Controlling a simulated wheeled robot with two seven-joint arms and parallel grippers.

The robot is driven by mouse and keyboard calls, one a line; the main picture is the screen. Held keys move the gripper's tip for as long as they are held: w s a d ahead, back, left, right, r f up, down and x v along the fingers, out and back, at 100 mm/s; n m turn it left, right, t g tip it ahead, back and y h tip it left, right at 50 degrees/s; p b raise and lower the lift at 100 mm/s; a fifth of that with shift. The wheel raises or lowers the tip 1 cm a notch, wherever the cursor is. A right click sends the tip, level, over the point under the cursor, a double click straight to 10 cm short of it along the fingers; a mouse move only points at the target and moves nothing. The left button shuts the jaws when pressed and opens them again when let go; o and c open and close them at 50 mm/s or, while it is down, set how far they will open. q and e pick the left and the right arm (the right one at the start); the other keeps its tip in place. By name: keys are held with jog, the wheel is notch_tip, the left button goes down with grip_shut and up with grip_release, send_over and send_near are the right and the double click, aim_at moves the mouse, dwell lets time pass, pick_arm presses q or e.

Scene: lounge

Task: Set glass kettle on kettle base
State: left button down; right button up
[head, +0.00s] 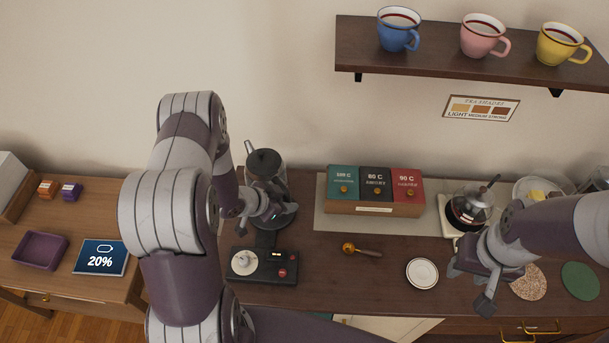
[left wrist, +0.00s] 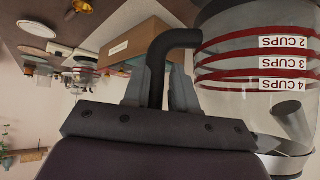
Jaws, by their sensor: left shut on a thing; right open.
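The glass kettle (head: 264,164), with a dark lid, stands upright at the back of the dark counter. In the left wrist view the kettle (left wrist: 255,62) fills the right side, with red bands and cup marks. My left gripper (head: 262,209) is shut on its black handle (left wrist: 157,75). A dark round kettle base (head: 287,217) shows partly below the kettle, joined to a black control panel (head: 275,280). The kettle's underside is hidden, so I cannot tell whether it touches the base. My right gripper (head: 470,287) is open and empty over the counter's right front.
A box of colored packets (head: 374,208) stands right of the kettle. A second glass pot (head: 468,208) stands farther right. A scoop (head: 362,250) and a small white plate (head: 422,273) lie on the counter. A shelf with mugs (head: 450,50) hangs above.

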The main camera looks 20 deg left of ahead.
pick_arm(q)
jog(key=shift+w+d, duration=0.15)
jog(key=shift+d, duration=0.1)
jog(key=shift+f, duration=0.2)
jog(key=f+b, duration=0.3)
jog(key=s+f+b, duration=0.1)
jog(key=shift+a+f+b, duration=0.3)
jog(key=shift+a+b, duration=0.05)
jog(key=shift+b, duration=0.05)
jog(key=shift+w+d+f+b, duration=0.1)
jog(key=shift+d+f+b, duration=0.05)
jog(key=shift+f+b, duration=0.2)
jog(key=shift+s+a+r, duration=0.15)
jog(key=shift+s+a, duration=0.05)
jog(key=shift+s, duration=0.05)
jog(key=shift+w+d, duration=0.15)
jog(key=shift+w, duration=0.05)
pick_arm(e)
jog(key=f, duration=0.4)
jog(key=shift+s+f, duration=0.15)
jog(key=shift+s, duration=0.2)
pick_arm(q)
jog(key=shift+s, duration=0.1)
pick_arm(e)
jog(key=shift+s+a, duration=0.1)
jog(key=shift+s, duration=0.05)
